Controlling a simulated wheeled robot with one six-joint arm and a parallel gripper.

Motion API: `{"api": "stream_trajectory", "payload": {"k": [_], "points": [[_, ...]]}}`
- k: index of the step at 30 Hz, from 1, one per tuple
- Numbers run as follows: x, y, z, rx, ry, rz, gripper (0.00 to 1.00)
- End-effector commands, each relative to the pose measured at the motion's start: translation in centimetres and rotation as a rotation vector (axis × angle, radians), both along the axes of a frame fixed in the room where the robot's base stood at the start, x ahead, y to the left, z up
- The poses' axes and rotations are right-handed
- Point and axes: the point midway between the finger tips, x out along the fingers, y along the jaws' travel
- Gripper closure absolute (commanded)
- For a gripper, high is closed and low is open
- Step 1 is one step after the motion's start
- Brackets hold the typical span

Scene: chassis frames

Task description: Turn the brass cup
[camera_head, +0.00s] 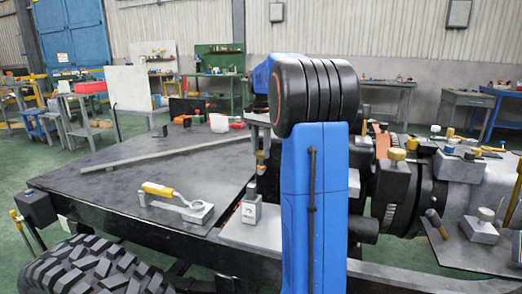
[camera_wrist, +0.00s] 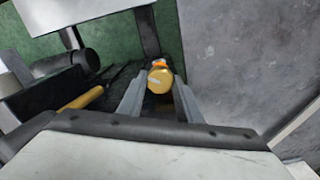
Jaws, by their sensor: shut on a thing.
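The brass cup (camera_wrist: 160,84) shows in the wrist view as a round, yellow end with a pale mark on it. An orange bit shows just beyond it. My gripper (camera_wrist: 162,90) has its two grey fingers on either side of the cup and is shut on it. In the head view, my gripper (camera_head: 262,160) points down just left of my blue arm, above a small grey block (camera_head: 251,208). Only a small yellow-orange spot of the held thing shows there. My arm hides part of the area behind it.
A dark flat plate (camera_head: 110,190) lies left, carrying a long grey bar (camera_head: 165,153) and a yellow-handled tool (camera_head: 160,190). A large tyre (camera_head: 95,270) is in front. Machinery with another brass-coloured knob (camera_head: 397,154) crowds the right side.

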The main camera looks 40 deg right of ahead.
Motion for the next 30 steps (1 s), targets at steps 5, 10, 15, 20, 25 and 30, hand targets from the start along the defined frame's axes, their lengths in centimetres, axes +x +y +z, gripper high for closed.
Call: {"api": "stream_trajectory", "payload": {"k": [5,10,15,20,25,30], "points": [[0.02,-0.01,0.06,-0.001,-0.001,-0.038,0.91],[0.02,-0.01,0.07,-0.001,-0.001,-0.049,0.91],[0.03,-0.01,0.07,-0.001,-0.002,-0.049,0.91],[0.03,0.0,0.07,-0.001,-0.002,-0.048,0.56],[0.04,-0.01,0.05,-0.001,-0.002,-0.048,0.5],[0.05,-0.02,0.03,-0.001,-0.001,-0.04,0.5]]}}
